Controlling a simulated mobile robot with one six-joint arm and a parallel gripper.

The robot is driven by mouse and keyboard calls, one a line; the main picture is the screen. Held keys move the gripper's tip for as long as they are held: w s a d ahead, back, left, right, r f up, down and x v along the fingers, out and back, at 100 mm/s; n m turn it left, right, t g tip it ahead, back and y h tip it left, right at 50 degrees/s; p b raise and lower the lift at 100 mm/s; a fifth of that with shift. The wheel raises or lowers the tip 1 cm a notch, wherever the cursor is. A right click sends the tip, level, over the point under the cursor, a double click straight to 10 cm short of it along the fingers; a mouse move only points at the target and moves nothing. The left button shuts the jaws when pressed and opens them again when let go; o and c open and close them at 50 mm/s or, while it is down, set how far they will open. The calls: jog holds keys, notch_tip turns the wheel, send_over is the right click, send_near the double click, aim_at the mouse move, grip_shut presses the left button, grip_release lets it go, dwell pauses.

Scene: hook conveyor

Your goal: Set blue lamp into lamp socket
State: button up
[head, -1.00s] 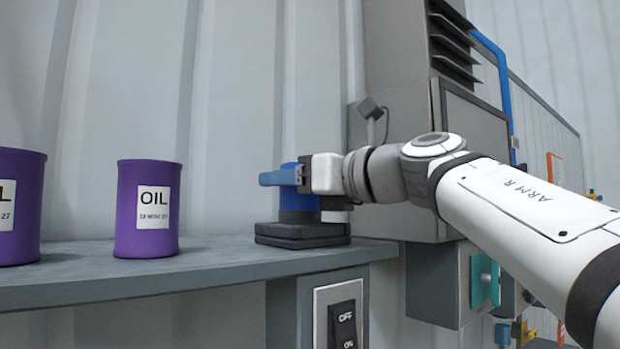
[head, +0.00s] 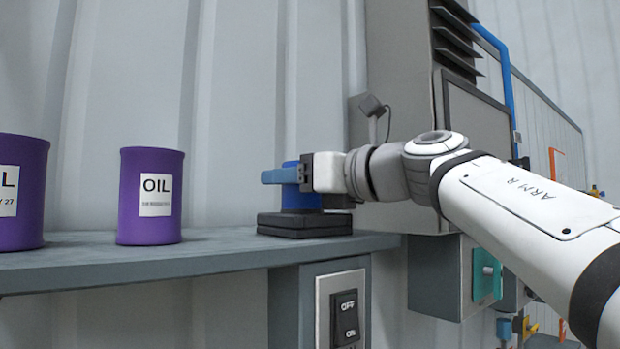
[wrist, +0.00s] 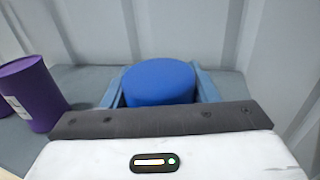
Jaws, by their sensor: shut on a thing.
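The blue lamp (head: 299,188) is a blue cylinder above the dark square lamp socket (head: 304,226) near the right end of the shelf. The lamp looks upright, and its lower end meets the top of the socket. I cannot tell how deep it sits. My gripper (head: 283,176) is shut on the lamp from the right side. In the wrist view the round blue top of the lamp (wrist: 159,82) shows between the two blue-grey fingers (wrist: 206,86). The socket is hidden there behind the lamp and my gripper.
The grey shelf (head: 100,262) carries purple OIL cans (head: 150,197) left of the lamp, with free room between. An OFF/ON switch (head: 344,317) is below the shelf's right end. A grey cabinet (head: 400,90) stands to the right, and the ribbed wall is behind.

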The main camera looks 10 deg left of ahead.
jog(key=shift+f, duration=0.2)
jog(key=o, duration=1.3)
jog(key=b+v, duration=0.2)
jog(key=v, duration=0.6)
jog(key=shift+a+r+b, duration=0.1)
jog(key=shift+b, duration=0.25)
jog(key=shift+a, duration=0.15)
